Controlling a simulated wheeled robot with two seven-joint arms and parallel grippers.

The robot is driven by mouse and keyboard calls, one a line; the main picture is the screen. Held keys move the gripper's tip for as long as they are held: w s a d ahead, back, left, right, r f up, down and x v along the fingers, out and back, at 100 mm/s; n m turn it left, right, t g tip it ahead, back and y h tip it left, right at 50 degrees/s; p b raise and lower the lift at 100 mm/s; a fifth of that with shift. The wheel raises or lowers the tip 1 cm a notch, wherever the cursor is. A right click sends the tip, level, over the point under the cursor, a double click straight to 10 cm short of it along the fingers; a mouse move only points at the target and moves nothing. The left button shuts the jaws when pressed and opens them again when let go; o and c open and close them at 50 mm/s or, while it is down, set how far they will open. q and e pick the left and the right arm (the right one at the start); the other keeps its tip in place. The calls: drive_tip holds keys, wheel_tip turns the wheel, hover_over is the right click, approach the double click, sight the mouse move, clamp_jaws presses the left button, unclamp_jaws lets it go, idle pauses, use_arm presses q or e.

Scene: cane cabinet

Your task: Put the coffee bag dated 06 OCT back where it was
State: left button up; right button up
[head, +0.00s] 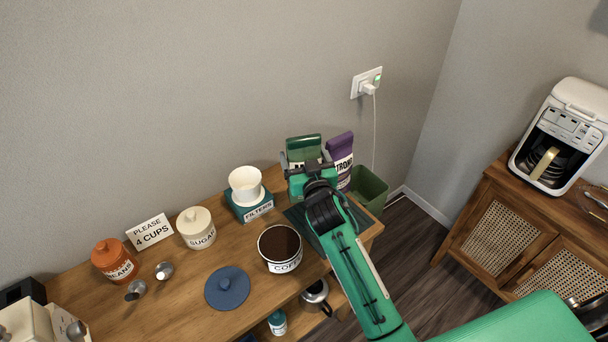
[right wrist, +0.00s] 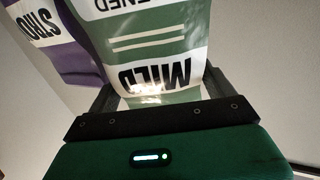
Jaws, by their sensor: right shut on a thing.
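A green coffee bag (head: 303,146) with a white label stands at the back right of the wooden counter. In the right wrist view the green bag (right wrist: 158,45) reads "MILD" and "...ENED", upside down; no date shows. My right gripper (head: 310,168) is shut on this green bag, with a finger at each side of it. A purple bag (head: 341,150), labelled "STRONG" in part, stands just right of it; it also shows in the right wrist view (right wrist: 58,35). My arm hides the lower part of the green bag. My left gripper is not in view.
A dark mat (head: 297,215) lies under my arm. A coffee canister (head: 282,266), blue lid (head: 227,288), filters box (head: 251,210) and sugar jar (head: 196,228) stand on the counter. A green bin (head: 370,188) is right of the bags. A coffee maker (head: 562,130) stands on the cane cabinet.

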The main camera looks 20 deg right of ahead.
wheel_tip(320, 180, down, 7)
drive_tip(key=shift+r, duration=0.2)
idle(0.3)
drive_tip(key=shift+f, duration=0.2)
drive_tip(key=o, duration=1.5)
drive_tip(key=shift+s, duration=0.1)
